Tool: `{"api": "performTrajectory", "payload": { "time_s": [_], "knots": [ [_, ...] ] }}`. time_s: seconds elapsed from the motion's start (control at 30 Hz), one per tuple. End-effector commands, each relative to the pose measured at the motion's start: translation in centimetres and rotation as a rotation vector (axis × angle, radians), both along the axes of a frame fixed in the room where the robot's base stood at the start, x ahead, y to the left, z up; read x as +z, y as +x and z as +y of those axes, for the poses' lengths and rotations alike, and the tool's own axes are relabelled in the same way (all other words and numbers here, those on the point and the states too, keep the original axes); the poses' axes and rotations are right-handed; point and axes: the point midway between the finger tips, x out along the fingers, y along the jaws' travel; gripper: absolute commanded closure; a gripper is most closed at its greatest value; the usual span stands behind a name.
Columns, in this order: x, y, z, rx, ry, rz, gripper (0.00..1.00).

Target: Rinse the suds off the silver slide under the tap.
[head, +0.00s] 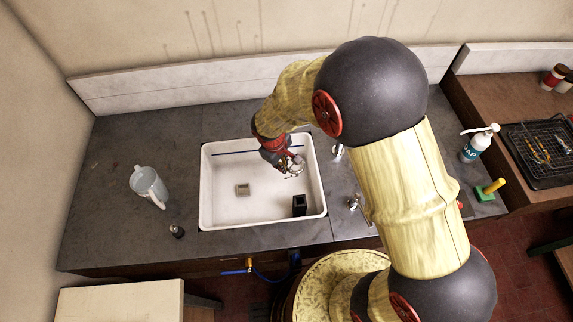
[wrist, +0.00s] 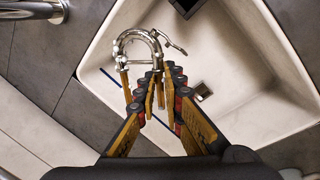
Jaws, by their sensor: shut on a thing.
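The silver slide (wrist: 140,38) is a shiny U-shaped tube with brass-coloured legs in the wrist view. My gripper (wrist: 158,80) is shut on it, and the bow sticks out past the fingertips. In the head view the slide (head: 294,168) hangs with my gripper (head: 284,160) over the right back part of the white sink (head: 212,212). I cannot make out suds on it. A chrome tap part (wrist: 32,10) shows at the top left of the wrist view, apart from the slide. Chrome fittings (head: 337,152) stand at the sink's right edge, partly hidden by my arm. No running water shows.
In the sink are a square drain (head: 243,189), a black box (head: 299,205) and a blue line along the back (head: 235,153).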

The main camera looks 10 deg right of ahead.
Motion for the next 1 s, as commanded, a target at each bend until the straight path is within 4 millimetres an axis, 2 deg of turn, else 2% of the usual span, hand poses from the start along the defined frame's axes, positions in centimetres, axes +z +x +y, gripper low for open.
{"api": "performTrajectory", "payload": {
  "time_s": [0.63, 1.0],
  "knots": [
    [0.0, 0.2, 0.1, 0.000, 0.001, -0.001, 1.00],
    [0.1, 1.3, -0.4, -0.001, 0.002, -0.003, 1.00]
  ]
}}
